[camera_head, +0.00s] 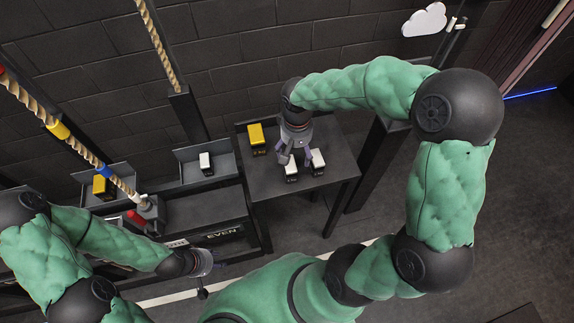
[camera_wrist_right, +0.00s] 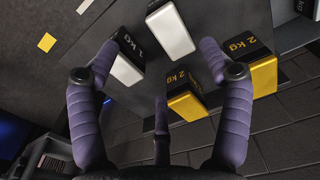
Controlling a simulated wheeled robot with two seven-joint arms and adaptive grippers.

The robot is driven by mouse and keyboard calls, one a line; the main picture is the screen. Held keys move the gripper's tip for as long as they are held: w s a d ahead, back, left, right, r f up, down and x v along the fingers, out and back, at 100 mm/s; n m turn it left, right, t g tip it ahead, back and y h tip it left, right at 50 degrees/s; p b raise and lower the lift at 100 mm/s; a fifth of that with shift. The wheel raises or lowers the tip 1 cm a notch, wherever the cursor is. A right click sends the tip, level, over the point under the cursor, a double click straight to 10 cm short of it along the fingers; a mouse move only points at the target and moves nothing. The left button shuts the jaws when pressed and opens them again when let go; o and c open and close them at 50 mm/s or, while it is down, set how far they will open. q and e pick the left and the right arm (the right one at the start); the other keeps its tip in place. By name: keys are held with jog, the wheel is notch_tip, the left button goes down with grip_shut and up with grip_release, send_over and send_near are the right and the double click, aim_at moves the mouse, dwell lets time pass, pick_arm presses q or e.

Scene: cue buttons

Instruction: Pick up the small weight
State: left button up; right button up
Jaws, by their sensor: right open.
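Two small weights, white with black "kg" faces, stand on the dark table (camera_head: 338,150): one weight (camera_head: 291,172) and another to its right (camera_head: 318,161). In the right wrist view, one white weight reads "1 kg" (camera_wrist_right: 126,68) beside the left finger, and the other white weight (camera_wrist_right: 172,32) lies further up, between the fingertips in the picture. My right gripper (camera_head: 292,158) is open and empty, just above the white weights; it also shows in the wrist view (camera_wrist_right: 160,58). My left gripper (camera_head: 204,268) is low at the left, its fingers unclear.
Larger yellow "2 kg" weights stand on the table beside my right gripper (camera_head: 257,139); two show in the wrist view (camera_wrist_right: 188,102) (camera_wrist_right: 262,76). Grey trays at the left hold a yellow weight (camera_head: 101,186) and a white weight (camera_head: 206,163). A rope (camera_head: 60,130) hangs at the left.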

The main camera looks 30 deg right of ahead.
aim_at(292, 163)
notch_tip(292, 163, down, 5)
jog(key=shift+r+b, duration=0.2)
jog(key=shift+b, duration=0.4)
jog(key=f, duration=0.1)
jog(key=f+b, duration=0.1)
jog(key=f, duration=0.1)
jog(key=f+b, duration=0.1)
jog(key=f, duration=0.1)
jog(key=shift+w+a, duration=0.2)
jog(key=shift+a, duration=0.2)
jog(key=shift+r, duration=0.1)
grip_shut()
